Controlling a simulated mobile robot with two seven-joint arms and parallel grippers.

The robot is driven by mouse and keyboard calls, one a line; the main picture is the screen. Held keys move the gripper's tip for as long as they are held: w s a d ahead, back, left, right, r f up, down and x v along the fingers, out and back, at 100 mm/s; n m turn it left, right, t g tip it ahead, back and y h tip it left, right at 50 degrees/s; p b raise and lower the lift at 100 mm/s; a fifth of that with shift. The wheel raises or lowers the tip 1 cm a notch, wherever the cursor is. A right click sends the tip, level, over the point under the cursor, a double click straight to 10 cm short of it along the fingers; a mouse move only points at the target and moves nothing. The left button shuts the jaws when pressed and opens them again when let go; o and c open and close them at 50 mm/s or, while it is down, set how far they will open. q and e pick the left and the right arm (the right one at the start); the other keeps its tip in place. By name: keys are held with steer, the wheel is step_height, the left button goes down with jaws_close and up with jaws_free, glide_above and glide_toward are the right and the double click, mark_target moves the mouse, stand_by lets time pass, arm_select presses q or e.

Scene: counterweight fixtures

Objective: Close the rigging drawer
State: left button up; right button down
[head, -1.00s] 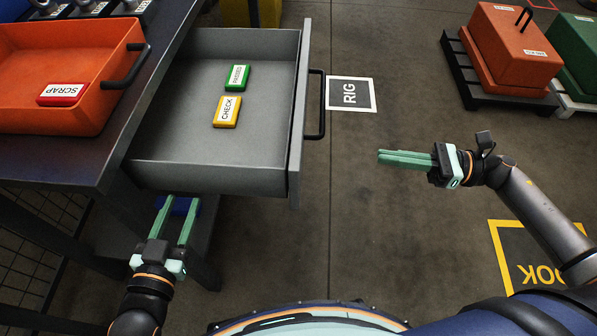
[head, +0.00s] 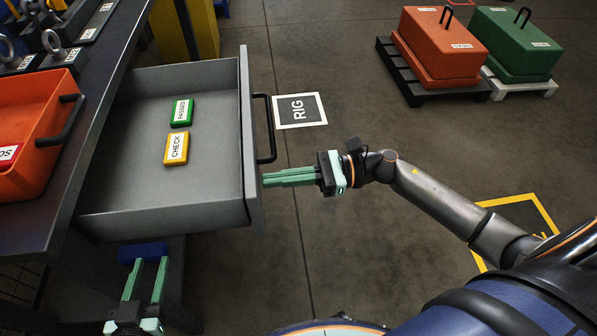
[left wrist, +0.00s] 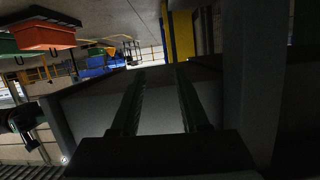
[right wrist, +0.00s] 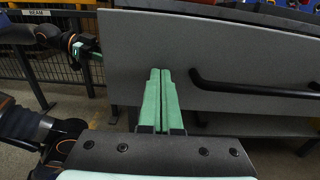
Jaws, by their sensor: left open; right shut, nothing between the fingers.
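The grey rigging drawer (head: 215,218) stands pulled out from the dark bench in the head view. It holds a green PASSED block (head: 181,112) and a yellow CHECK block (head: 176,148). Its black bar handle (head: 265,128) is on the front panel, which also shows in the right wrist view (right wrist: 150,60). My right gripper (head: 268,180) is shut and empty, its tips close to the front panel below the handle's near end; I cannot tell whether they touch. My left gripper (head: 150,265) is open and empty, low beside the bench, below the drawer's near side.
An orange bin (head: 30,125) with a red SCRAP block (head: 8,155) sits on the bench. A blue object (head: 143,252) lies below the drawer. Orange (head: 440,45) and green (head: 515,45) weights stand on pallets at the far right. The floor around the RIG mark (head: 300,110) is clear.

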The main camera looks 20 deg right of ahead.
arm_select(q)
steer(key=shift+f, duration=0.15)
arm_select(e)
steer(key=shift+a, duration=0.2)
arm_select(q)
steer(key=shift+s, duration=0.1)
arm_select(e)
steer(key=shift+w+a, duration=0.1)
